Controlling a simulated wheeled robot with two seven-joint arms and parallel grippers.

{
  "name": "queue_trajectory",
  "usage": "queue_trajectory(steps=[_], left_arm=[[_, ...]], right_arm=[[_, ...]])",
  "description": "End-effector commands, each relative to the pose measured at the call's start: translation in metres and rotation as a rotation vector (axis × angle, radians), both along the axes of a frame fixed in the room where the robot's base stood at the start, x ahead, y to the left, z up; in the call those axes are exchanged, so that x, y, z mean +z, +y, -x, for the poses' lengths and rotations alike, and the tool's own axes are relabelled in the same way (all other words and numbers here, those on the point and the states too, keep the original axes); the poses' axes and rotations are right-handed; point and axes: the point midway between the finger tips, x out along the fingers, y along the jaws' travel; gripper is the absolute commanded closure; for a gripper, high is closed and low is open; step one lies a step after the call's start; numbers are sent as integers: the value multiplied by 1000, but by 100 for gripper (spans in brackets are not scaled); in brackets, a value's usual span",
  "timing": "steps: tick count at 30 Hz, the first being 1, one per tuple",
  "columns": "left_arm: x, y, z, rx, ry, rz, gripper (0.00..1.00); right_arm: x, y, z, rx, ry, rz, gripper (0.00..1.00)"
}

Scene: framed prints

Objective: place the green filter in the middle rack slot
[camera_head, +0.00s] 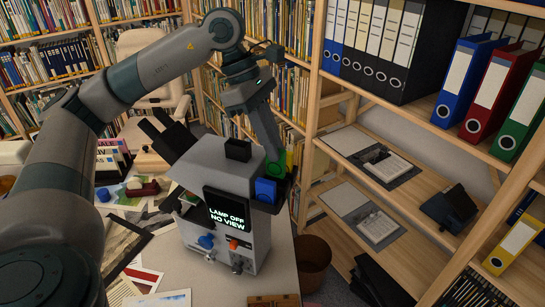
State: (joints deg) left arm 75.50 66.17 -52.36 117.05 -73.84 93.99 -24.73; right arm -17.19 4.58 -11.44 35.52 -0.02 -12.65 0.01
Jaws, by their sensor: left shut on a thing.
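A grey box-shaped device (225,215) stands on the table, with a dark display (229,208) reading "LAMP OFF NO VIEW". The green filter (276,169) is at the device's right side, just behind a blue filter (265,190) in a dark rack. My left gripper (275,152) reaches down from above and is shut on the green filter. The fingers and the rack hide much of the green filter, so I cannot tell whether it is fully seated in the middle slot. My right gripper is not in view.
Prints and papers (150,265) cover the table left of the device. A wooden shelf (400,185) with binders stands on the right. A waste bin (313,262) is on the floor beside the table. A chair (150,105) and bookcases are behind.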

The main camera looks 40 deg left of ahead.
Motion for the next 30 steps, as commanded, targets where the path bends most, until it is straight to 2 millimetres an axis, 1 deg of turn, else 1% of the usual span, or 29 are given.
queue_trajectory(steps=[2,5,9,12,15,21,26,27,29,30], left_arm=[[-2,0,0,1,1,0,100],[-10,1,1,1,4,-1,100],[-27,0,1,0,5,-1,100],[-36,0,1,1,3,-1,100],[-40,0,0,1,0,0,100],[-40,0,0,0,0,0,100],[-44,0,0,0,0,0,100],[-43,0,0,1,0,0,84],[-43,0,0,1,0,0,70],[-43,0,0,1,0,0,70]], right_arm=[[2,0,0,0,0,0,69],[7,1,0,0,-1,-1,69],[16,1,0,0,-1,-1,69],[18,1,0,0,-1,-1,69],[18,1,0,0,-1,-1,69],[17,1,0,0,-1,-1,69],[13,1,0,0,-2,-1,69],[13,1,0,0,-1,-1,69],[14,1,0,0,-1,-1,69],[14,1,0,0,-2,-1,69]])
